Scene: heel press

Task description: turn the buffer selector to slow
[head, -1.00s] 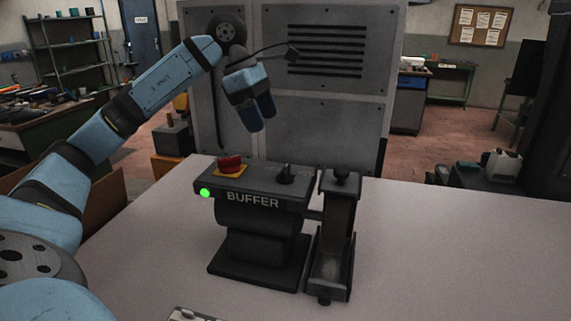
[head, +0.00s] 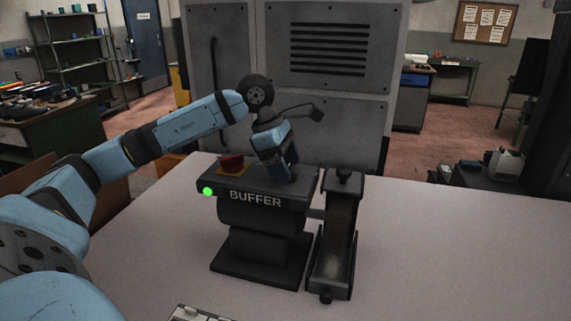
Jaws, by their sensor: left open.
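The dark buffer machine (head: 262,221) stands on the table, with the word BUFFER on its front edge. The selector knob, on the right part of its top, is hidden behind my left gripper (head: 284,176). My left gripper points down over that spot with its jaws open. I cannot tell whether the fingers touch the knob or stand around it. A red stop button (head: 231,163) on a yellow plate sits at the left of the top. A green light (head: 207,191) glows at the left front corner. My right gripper is not in view.
A dark upright holder (head: 336,240) with a knob on top stands just right of the buffer. The pale table (head: 450,245) is clear to the right. A grey cabinet (head: 340,110) stands behind the table. Part of a light object (head: 190,313) shows at the bottom edge.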

